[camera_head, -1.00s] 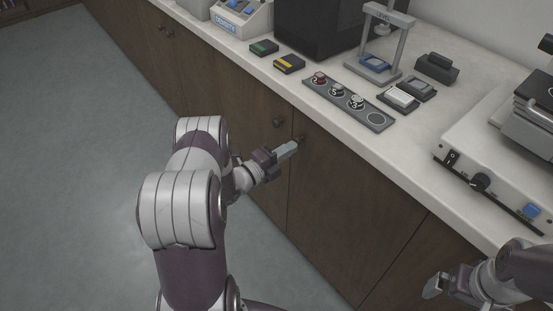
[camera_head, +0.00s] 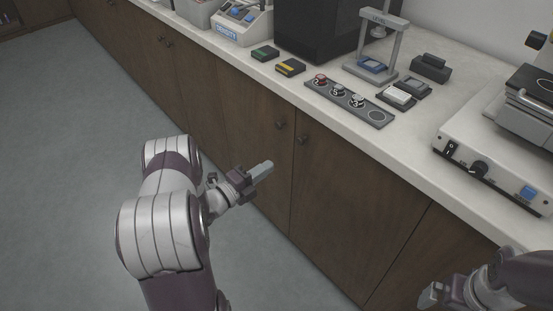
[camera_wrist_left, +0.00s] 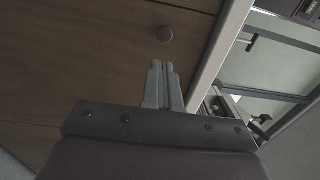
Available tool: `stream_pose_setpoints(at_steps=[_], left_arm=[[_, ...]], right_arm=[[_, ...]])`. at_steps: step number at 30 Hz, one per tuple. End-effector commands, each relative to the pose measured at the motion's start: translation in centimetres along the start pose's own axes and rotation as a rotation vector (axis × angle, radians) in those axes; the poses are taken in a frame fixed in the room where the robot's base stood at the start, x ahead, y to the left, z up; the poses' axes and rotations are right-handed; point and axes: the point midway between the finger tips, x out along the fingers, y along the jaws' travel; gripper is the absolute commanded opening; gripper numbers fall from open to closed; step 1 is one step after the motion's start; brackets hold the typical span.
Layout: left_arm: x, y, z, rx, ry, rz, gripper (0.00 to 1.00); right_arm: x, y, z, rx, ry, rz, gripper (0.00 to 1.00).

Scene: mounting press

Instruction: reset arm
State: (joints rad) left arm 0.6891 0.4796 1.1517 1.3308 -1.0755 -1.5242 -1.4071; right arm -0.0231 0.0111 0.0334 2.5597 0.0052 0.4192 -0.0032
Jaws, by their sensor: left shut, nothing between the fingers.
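My left gripper (camera_head: 262,168) is in front of the brown cabinet doors, below the counter edge, in the head view. Its fingers are together with nothing between them. In the left wrist view the two shut fingers (camera_wrist_left: 163,68) point toward a cabinet front with a round knob (camera_wrist_left: 165,34); they look apart from it. My right gripper (camera_head: 428,296) shows at the lower right corner of the head view, partly cut off; its finger opening cannot be made out.
The pale counter (camera_head: 330,118) bears a grey strip with several round pieces (camera_head: 349,101), a level stand (camera_head: 377,50), green (camera_head: 264,54) and yellow-marked (camera_head: 290,67) blocks, and a white machine (camera_head: 490,150). Cabinet knobs (camera_head: 281,125) stick out. The floor at left (camera_head: 60,170) is clear.

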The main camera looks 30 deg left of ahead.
Motion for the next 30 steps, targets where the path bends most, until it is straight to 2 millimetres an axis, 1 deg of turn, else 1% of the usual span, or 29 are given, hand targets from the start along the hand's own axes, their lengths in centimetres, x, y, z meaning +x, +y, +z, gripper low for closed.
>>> stream_pose_setpoints(at_steps=[1,3,6,9,14,15,16,17,18,19,20,21,22,23,24,26,27,29,30], left_arm=[[-1.0,-0.1,0.0,-0.002,-0.004,0.001,0.0],[-2.1,-0.1,0.0,-0.001,-0.003,0.0,0.0],[-3.1,0.0,-0.1,-0.001,-0.001,0.001,0.0],[-3.5,0.0,-0.1,-0.001,-0.001,0.0,0.0],[-3.5,0.1,-0.1,-0.01,0.0,0.0,0.0],[-3.5,0.2,-0.1,-0.041,-0.002,0.01,0.0],[-3.5,1.0,0.0,-0.087,-0.011,0.044,0.0],[-3.6,2.2,0.5,-0.15,-0.041,0.1,0.0],[-4.3,4.5,1.0,-0.271,-0.114,0.2,0.0],[-5.1,6.5,1.7,-0.384,-0.199,0.29,0.0],[-6.3,8.1,2.6,-0.504,-0.308,0.382,0.0],[-8.0,9.5,3.7,-0.668,-0.475,0.498,0.0],[-9.2,10.1,4.0,-0.788,-0.607,0.576,0.0],[-10.3,10.2,3.9,-0.903,-0.741,0.644,0.0],[-11.7,9.7,3.0,-1.04,-0.916,0.714,0.0],[-13.5,8.0,0.6,-1.212,-1.157,0.786,0.0],[-14.5,6.5,-1.7,-1.308,-1.3,0.817,0.0],[-15.5,4.1,-5.2,-1.414,-1.469,0.847,0.0],[-16.0,2.6,-7.3,-1.464,-1.547,0.862,0.0]], right_arm=[[-0.3,0.0,0.0,0.0,0.0,0.0,1.0],[-0.3,0.0,0.0,0.0,0.0,0.0,1.0],[-0.4,0.0,0.0,0.0,0.0,0.0,1.0],[-0.4,0.0,0.0,0.0,0.0,0.0,1.0],[-0.4,0.0,0.0,0.0,0.0,0.0,1.0],[-0.4,0.0,0.0,0.0,0.0,0.0,1.0],[-0.4,0.0,0.0,0.0,0.0,0.0,1.0],[-0.4,0.0,0.0,0.0,0.0,0.0,1.0],[-0.4,0.0,0.0,0.0,0.0,0.0,1.0],[-0.4,0.0,0.0,0.0,0.0,0.0,1.0],[-0.4,0.0,0.0,0.0,0.0,0.0,1.0],[-0.4,0.0,0.0,0.0,0.0,0.0,1.0],[-0.4,0.0,0.0,0.0,0.0,0.0,1.0],[-0.4,0.0,0.0,0.0,0.0,0.0,1.0],[-0.4,0.0,0.0,0.0,0.0,0.0,1.0],[-0.4,0.0,0.0,0.0,0.0,0.0,1.0],[-0.4,0.0,0.0,0.0,0.0,0.0,1.0],[-0.4,0.0,0.0,0.0,0.0,0.0,1.0],[-0.4,0.0,0.0,0.0,0.0,0.0,1.0]])
